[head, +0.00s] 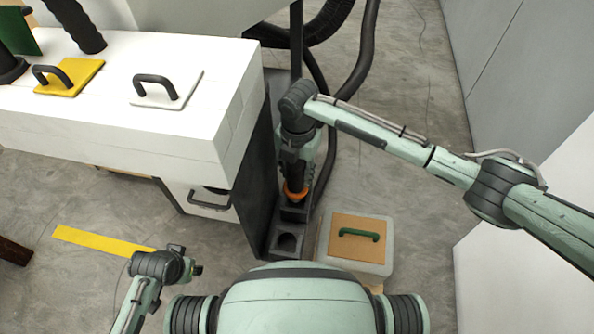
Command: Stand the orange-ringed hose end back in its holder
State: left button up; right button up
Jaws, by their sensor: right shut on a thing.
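The hose end with its orange ring (296,193) is just below my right gripper (296,172), which is shut on it. The hose end points down, close over the dark holder (287,243) beside the white bench. One square opening at the holder's near end is empty. I cannot tell whether the hose tip is inside the holder or above it, as the gripper and ring hide it. My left gripper (190,268) is low at the left, away from the holder; its fingers are too small to read.
The white bench (110,130) stands left of the holder, with a yellow handled plate (72,77) and a white handled plate (165,90) on top. A box with a green handle (357,248) stands right of the holder. Black hoses (362,55) run behind. A yellow strip (100,241) marks the floor.

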jog(key=shift+r+p, duration=0.1)
jog(key=shift+p, duration=0.3)
jog(key=shift+f, duration=0.2)
jog(key=shift+f+b, duration=0.75)
jog(key=shift+f, duration=0.5)
jog(key=shift+f, duration=0.7)
jog(key=shift+f+b, duration=0.15)
jog(key=shift+b, duration=0.15)
jog(key=shift+f+b, duration=0.4)
jog(key=shift+f, duration=0.35)
jog(key=o, duration=1.1)
